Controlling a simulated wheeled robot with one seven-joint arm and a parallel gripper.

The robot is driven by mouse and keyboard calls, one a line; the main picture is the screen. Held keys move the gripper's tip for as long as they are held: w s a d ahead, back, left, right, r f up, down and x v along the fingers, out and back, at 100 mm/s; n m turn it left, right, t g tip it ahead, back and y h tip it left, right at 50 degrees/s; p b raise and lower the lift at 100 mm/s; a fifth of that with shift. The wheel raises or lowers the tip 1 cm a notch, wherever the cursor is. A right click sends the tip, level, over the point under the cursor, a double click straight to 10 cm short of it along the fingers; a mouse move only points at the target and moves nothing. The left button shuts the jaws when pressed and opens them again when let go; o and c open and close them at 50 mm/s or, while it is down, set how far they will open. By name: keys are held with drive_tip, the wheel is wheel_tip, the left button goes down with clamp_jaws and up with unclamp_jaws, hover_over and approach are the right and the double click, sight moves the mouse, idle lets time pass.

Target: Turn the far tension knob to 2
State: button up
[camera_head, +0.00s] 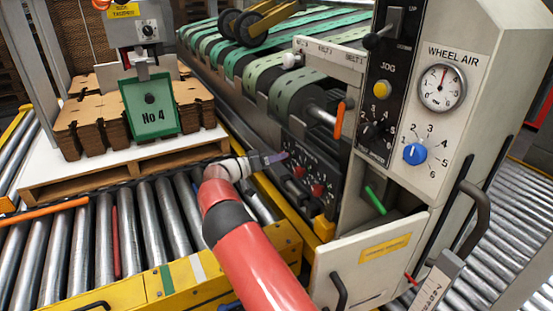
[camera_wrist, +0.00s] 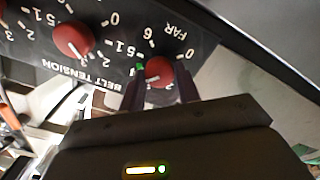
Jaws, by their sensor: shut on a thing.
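The far tension knob (camera_wrist: 159,68) is red and round, beside the upside-down word FAR on a dark panel (camera_wrist: 115,57) in the wrist view. My gripper (camera_wrist: 160,82) has its two dark fingers on either side of the knob, shut on it. A pale mark shows low on the knob; fingers hide part of the scale, so I cannot tell its number. A small green mark sits by the left finger. In the head view my gripper (camera_head: 284,156) reaches the panel's far end and hides this knob.
Another red knob (camera_wrist: 73,40) sits left of the far one; red knobs (camera_head: 318,190) also show in the head view. An orange handle (camera_head: 339,119) and a green handle (camera_head: 375,200) stick out nearby. A roller conveyor (camera_head: 100,240) and stacked blanks (camera_head: 90,128) lie left.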

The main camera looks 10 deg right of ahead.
drive_tip(key=shift+n, duration=0.3)
drive_tip(key=shift+f+n+p, duration=0.1)
drive_tip(key=shift+n+p, duration=1)
drive_tip(key=shift+n, duration=7.4)
drive_tip(key=o, duration=1)
drive_tip(key=shift+c, duration=0.2)
